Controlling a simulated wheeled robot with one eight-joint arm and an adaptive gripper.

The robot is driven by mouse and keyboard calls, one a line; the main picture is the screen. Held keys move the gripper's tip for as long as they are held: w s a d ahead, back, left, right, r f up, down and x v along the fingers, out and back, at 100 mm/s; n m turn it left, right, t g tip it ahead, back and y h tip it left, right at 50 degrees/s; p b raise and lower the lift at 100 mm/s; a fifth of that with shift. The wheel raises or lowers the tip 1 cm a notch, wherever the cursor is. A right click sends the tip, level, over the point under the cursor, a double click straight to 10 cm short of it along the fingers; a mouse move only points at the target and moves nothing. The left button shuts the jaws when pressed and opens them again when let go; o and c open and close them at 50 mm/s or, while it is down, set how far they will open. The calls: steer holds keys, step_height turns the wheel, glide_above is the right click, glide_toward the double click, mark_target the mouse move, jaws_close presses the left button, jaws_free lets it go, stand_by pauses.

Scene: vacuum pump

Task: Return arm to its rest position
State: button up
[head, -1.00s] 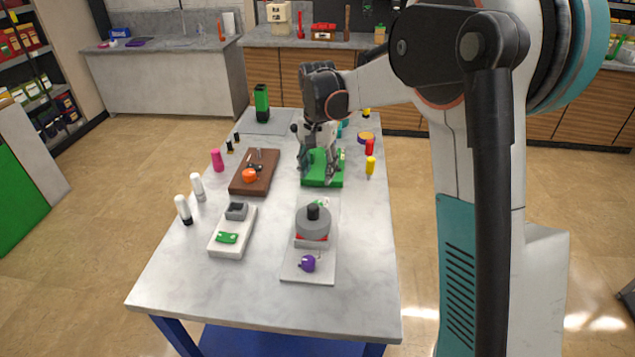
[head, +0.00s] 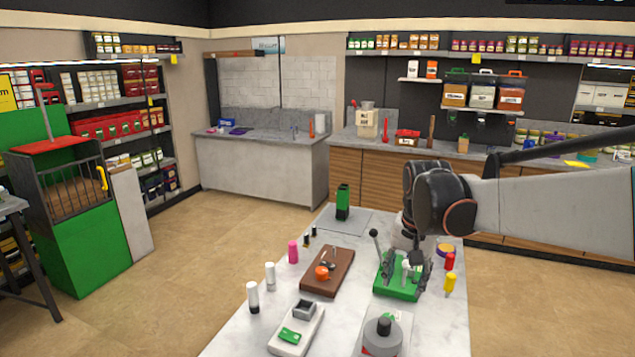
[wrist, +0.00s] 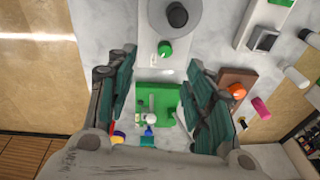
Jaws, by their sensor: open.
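My gripper (head: 407,272) hangs fingers-down over the green pump base (head: 397,293) on the long table. In the wrist view my gripper (wrist: 162,72) shows its two fingers wide apart with nothing between them. The green base (wrist: 152,104) lies below the gap between the fingers, with small white and green parts on it. A lever with a dark ball knob (head: 374,234) stands at the base's left in the head view. My forearm runs from the gripper to the right edge. The fingers partly hide the base, and I cannot tell whether they touch anything on it.
A brown board with an orange part (head: 322,272) lies left of the base. A grey round unit (head: 382,338) stands nearer. Red (head: 450,262) and yellow (head: 449,283) bottles stand close at the right. A green-and-black device (head: 343,203) is at the table's far end.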

steer(key=s+n+t, duration=0.5)
steer(key=s+n, duration=0.1)
steer(key=s, duration=1.7)
steer(key=shift+f, duration=0.1)
stand_by(1.0)
